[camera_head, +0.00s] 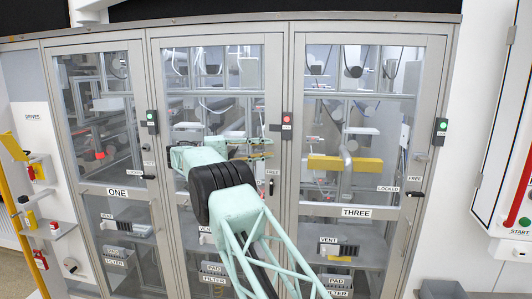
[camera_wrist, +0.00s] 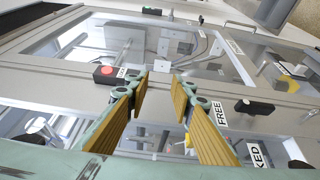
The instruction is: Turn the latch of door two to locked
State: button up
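Door two (camera_head: 222,95) is the middle glass door of the cabinet and stands closed. A small black latch handle (camera_head: 271,187) hangs upright near its right edge, just below a small white label. In the wrist view a black handle (camera_wrist: 255,107) lies beside the FREE label (camera_wrist: 219,113), with a partly cut-off label ending in KED (camera_wrist: 256,158) below. My gripper (camera_head: 268,149) is in front of door two, above the latch, fingers pointing right. In the wrist view my gripper (camera_wrist: 160,84) shows two yellow-padded fingers spread apart with nothing between them. It appears apart from the handle.
A red-lit lamp box (camera_head: 287,119) is on the post right of door two; green-lit boxes (camera_head: 152,117) (camera_head: 440,127) flank doors one and three. Door three (camera_head: 355,120) and door one (camera_head: 105,120) are closed. Yellow rails and shelves (camera_head: 40,190) stand at left.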

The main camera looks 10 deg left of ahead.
notch_tip(320, 180, up, 6)
jog(key=s, duration=0.2)
jog(key=shift+s+p, duration=0.3)
jog(key=shift+p, duration=0.1)
dwell(0.8)
jog(key=shift+r, duration=0.15)
dwell(0.3)
dwell(0.4)
